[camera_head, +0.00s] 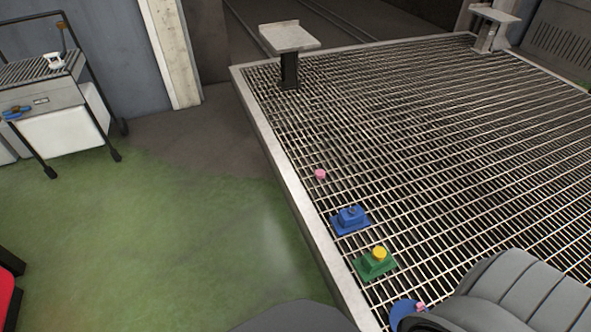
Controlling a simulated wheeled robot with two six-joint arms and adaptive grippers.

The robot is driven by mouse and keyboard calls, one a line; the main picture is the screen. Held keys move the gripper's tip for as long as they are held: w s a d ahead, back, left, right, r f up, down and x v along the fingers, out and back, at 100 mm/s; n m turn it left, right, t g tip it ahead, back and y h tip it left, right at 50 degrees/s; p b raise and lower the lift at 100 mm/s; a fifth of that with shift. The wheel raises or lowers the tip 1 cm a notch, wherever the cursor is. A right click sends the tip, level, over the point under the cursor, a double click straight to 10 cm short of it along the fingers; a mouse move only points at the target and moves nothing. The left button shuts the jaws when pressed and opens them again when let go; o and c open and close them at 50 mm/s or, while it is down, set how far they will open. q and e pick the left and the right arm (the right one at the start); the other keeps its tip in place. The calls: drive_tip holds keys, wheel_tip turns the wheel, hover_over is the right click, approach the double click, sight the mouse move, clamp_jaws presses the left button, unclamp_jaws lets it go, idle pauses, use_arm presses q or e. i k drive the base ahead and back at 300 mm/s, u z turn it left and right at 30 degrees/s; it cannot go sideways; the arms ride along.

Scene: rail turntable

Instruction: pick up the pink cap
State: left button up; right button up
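A small pink cap (320,174) lies on the metal grating near its left edge, apart from the other small objects. A second small pink piece (421,306) shows at the bottom, on or beside a round blue base (402,313); a grey form partly hides that base. Neither of my grippers can be made out in this view, and nothing is seen touching the pink cap.
A blue block on a blue base (350,219) and a green base (375,265) with a yellow cap (379,253) stand on the grating (430,130). A post with a flat top (289,37) stands behind. A cart (45,95) is at left. Green floor (150,240) is open.

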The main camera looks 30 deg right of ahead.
sight(320, 174)
drive_tip(key=u, duration=0.25)
drive_tip(key=i, duration=2.35)
drive_tip(key=z, duration=1.7)
drive_tip(key=i, duration=0.75)
drive_tip(key=z, duration=0.6)
drive_tip(key=i, duration=0.45)
